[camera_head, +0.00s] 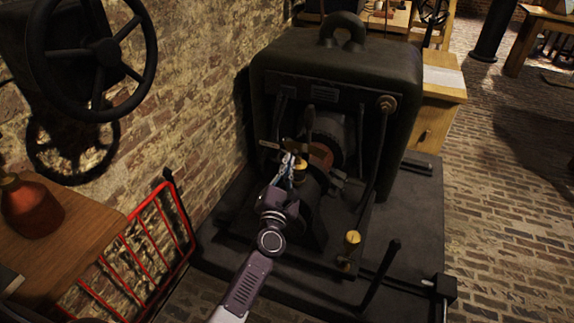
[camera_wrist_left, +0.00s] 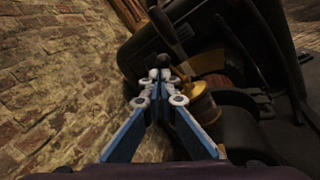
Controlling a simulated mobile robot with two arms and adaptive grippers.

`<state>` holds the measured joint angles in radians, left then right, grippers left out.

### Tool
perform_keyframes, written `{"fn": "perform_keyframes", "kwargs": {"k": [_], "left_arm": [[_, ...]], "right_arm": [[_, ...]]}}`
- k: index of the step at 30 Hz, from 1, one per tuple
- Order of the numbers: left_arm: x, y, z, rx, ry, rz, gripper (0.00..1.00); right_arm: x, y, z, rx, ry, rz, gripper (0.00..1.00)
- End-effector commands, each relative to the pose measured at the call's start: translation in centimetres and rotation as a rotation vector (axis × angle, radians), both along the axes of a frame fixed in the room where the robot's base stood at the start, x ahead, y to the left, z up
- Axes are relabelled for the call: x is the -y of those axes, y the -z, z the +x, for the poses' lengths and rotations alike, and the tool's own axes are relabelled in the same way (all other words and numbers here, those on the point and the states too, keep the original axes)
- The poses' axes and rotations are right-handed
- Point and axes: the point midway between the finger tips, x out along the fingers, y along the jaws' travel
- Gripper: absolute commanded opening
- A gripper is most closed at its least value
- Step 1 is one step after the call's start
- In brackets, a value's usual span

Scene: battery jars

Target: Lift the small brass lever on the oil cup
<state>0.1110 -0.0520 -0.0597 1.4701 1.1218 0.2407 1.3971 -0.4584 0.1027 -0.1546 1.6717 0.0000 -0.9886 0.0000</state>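The oil cup (camera_head: 301,170) is a small brass cup on top of the dark machine, just right of my left fingertips. It also shows as a brass cylinder right of the fingers in the left wrist view (camera_wrist_left: 203,106). A thin brass-coloured lever (camera_head: 268,144) sticks out to the left above the cup. My left gripper (camera_head: 288,160) reaches up from below to the cup's left side. In the left wrist view its blue fingers (camera_wrist_left: 160,76) come together at the tips, with a dark round knob (camera_wrist_left: 165,60) right beyond them. I cannot tell whether anything is between the tips. My right gripper is not in view.
The machine's dark housing (camera_head: 345,65) rises behind the cup, and a brick wall (camera_head: 200,90) stands close on the left. A second brass cap (camera_head: 353,237) sits lower right. A handwheel (camera_head: 105,50), a red rack (camera_head: 150,235) and a wooden table (camera_head: 85,225) are at left.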

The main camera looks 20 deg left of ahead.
Motion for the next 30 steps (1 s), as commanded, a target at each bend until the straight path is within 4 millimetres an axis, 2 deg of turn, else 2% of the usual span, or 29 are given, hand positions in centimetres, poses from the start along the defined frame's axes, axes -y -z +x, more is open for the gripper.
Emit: {"fn": "perform_keyframes", "kwargs": {"k": [1,7,17,20,30], "left_arm": [[0.1,-0.7,0.2,0.004,0.000,-0.001,0.00],[0.1,-1.7,1.0,0.003,0.000,-0.002,0.00],[0.2,-1.2,0.3,0.000,0.001,-0.001,0.00],[0.4,-1.0,-1.0,-0.002,0.001,-0.001,0.00],[1.5,-0.3,-7.7,-0.002,0.001,0.000,0.00]], "right_arm": [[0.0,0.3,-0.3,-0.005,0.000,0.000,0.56],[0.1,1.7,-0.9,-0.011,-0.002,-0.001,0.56],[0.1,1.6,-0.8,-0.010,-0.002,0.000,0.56],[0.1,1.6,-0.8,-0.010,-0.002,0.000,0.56],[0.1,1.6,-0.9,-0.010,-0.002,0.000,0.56]]}}
